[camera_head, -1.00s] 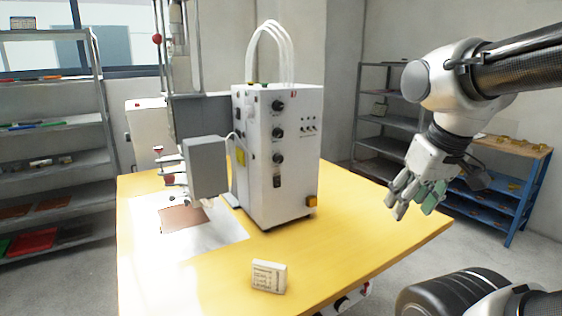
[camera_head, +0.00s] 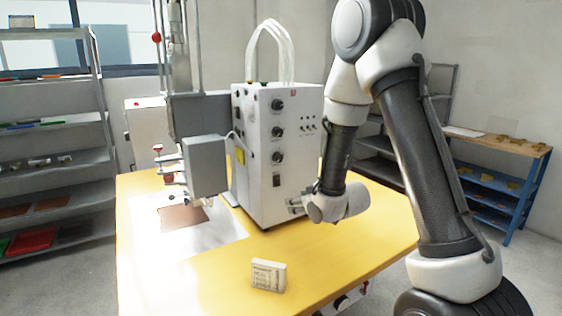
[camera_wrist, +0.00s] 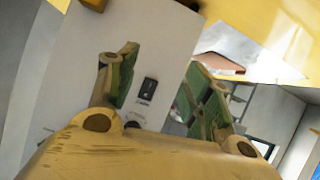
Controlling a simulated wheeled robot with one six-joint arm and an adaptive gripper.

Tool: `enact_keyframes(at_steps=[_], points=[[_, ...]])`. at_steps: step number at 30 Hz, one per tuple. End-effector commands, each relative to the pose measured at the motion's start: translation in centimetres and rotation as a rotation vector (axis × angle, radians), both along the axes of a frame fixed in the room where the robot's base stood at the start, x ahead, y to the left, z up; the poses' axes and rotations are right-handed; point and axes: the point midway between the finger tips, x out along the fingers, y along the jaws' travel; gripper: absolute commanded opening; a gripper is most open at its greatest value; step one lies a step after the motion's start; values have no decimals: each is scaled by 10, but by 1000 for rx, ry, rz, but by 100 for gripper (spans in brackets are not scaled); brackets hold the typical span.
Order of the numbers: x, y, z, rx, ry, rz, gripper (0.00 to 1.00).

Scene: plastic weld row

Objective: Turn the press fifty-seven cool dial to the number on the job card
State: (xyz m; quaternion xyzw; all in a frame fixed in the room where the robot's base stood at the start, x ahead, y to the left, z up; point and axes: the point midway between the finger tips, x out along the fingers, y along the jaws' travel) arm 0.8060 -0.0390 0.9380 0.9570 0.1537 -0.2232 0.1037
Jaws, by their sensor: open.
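The white press box (camera_head: 251,165) stands on the yellow table with three dark dials in a column: upper (camera_head: 278,104), middle (camera_head: 278,131) and lower (camera_head: 278,157). Their labels are too small to read, so I cannot tell which is the cool dial. A small white card block (camera_head: 268,276) with unreadable print stands at the table's front; it is probably the job card. My gripper (camera_head: 296,206) is low at the box's front right. In the wrist view its green-padded fingers (camera_wrist: 162,72) are apart and empty, before the box face (camera_wrist: 165,32) and a black switch (camera_wrist: 149,90).
The grey press head (camera_head: 205,166) and a metal plate (camera_head: 222,231) with a brown sheet lie left of the box. White hoses (camera_head: 272,45) arch above it. The yellow table (camera_head: 200,285) is bare around the card. Shelves (camera_head: 50,125) stand left.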

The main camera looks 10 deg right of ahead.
Motion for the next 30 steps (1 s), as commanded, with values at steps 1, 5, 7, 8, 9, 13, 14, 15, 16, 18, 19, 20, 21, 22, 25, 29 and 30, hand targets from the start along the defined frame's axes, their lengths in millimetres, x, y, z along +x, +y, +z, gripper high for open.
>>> enact_keyframes(at_steps=[1, 5, 7, 8, 9, 13, 14, 15, 16, 18, 19, 20, 21, 22, 25, 29, 30], points=[[11, 5, 25, 24, -111, 13, 50], [24, 13, 79, 72, -338, 35, 50], [25, 14, 97, 88, -411, 40, 50], [25, 15, 102, 91, -433, 41, 50], [26, 15, 107, 95, -454, 42, 50], [37, 19, 111, 94, -475, 44, 50], [42, 21, 111, 94, -474, 45, 50], [48, 23, 111, 94, -474, 45, 50], [53, 25, 111, 94, -474, 45, 50], [65, 28, 111, 94, -472, 44, 50], [70, 30, 111, 94, -473, 44, 50], [74, 31, 111, 94, -473, 44, 50], [80, 33, 111, 94, -472, 43, 50], [84, 34, 111, 94, -472, 43, 50], [94, 37, 110, 94, -470, 43, 50], [99, 39, 111, 94, -471, 43, 50], [100, 39, 111, 94, -470, 43, 50]])
